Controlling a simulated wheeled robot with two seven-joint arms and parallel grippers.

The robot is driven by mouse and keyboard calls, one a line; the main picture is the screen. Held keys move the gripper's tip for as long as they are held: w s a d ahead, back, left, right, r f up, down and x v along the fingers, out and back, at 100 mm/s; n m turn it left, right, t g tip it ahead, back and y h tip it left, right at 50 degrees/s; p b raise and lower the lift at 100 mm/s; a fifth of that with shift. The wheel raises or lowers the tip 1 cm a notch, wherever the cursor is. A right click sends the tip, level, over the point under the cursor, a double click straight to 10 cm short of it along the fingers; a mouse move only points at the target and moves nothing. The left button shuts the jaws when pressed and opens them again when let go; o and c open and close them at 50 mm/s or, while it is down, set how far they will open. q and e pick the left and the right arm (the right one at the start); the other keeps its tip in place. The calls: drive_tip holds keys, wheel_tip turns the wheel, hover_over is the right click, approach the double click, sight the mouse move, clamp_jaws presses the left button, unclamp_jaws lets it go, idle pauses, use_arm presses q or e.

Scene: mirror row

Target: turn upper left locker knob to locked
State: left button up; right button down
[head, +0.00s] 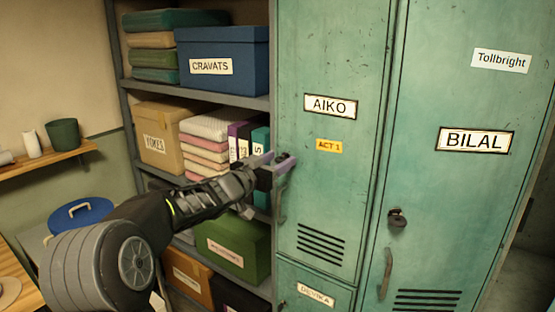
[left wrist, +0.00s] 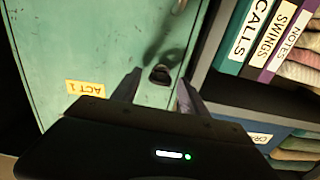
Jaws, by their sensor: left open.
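The upper left locker door (head: 345,60) is green, with an AIKO nameplate and a yellow ACT 1 tag. Its small dark knob (head: 284,158) is at the door's left edge, partly hidden by my gripper. My left gripper (head: 277,163) is open, its fingers reaching the knob. In the left wrist view the knob (left wrist: 160,75) shows between and just beyond the two open fingertips (left wrist: 157,87). I cannot tell whether they touch it, or which way it is turned. My right gripper is not in view.
The door's handle (head: 282,200) hangs just below the knob. A BILAL locker (head: 450,200) with its own knob (head: 397,219) stands to the right, and a DEVIKA locker (head: 290,295) below. Shelves with a blue CRAVATS box (head: 225,45) and other boxes stand close on the left.

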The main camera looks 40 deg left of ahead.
use_arm(q)
drive_tip(key=shift+c, duration=0.3)
clamp_jaws()
idle(0.3)
